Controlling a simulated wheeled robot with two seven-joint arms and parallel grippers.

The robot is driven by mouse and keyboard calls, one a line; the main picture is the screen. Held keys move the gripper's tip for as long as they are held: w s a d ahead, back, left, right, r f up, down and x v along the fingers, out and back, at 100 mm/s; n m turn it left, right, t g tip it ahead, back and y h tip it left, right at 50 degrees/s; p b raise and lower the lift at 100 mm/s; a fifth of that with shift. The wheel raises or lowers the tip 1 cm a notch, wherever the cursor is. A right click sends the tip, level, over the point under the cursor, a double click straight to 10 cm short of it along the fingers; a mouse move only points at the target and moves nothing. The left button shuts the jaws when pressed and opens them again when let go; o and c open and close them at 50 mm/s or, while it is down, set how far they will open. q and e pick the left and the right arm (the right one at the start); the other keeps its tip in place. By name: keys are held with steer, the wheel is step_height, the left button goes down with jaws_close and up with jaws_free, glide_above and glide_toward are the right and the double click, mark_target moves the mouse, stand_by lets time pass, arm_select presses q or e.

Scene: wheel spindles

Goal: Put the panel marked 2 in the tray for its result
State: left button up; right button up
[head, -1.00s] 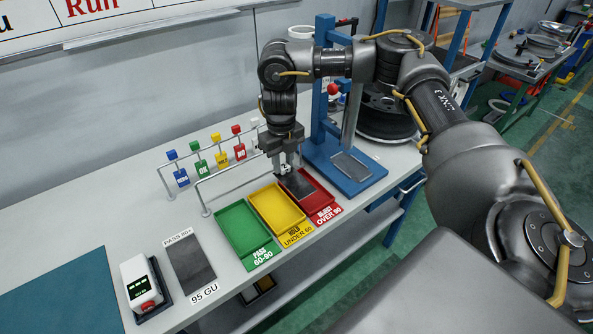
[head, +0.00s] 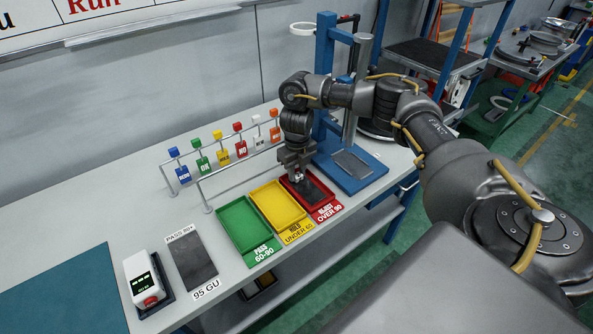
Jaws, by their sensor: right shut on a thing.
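A dark flat panel (head: 312,191) is within the red tray (head: 333,203), whose front label reads OVER 90. My right gripper (head: 298,179) points down over the back of this tray and is shut on the panel's far end. The number on the panel cannot be read. The panel looks low inside the tray walls, but I cannot tell whether it touches the floor. The yellow tray (head: 277,206), labelled HOLD UNDER 60, and the green tray (head: 245,226), labelled PASS 60-90, are empty. My left gripper is out of view.
A white meter (head: 142,278) and a dark plate (head: 193,262) labelled 95 GU lie left of the trays. A rail with several coloured tags (head: 222,157) stands behind them. A blue stand (head: 351,181) is close on the right. The bench's left front holds a teal mat (head: 65,300).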

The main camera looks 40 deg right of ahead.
steer(key=o, duration=1)
steer(key=shift+f, duration=0.1)
steer(key=shift+r, duration=0.3)
step_height(320, 180, up, 12)
steer(key=shift+f, duration=0.1)
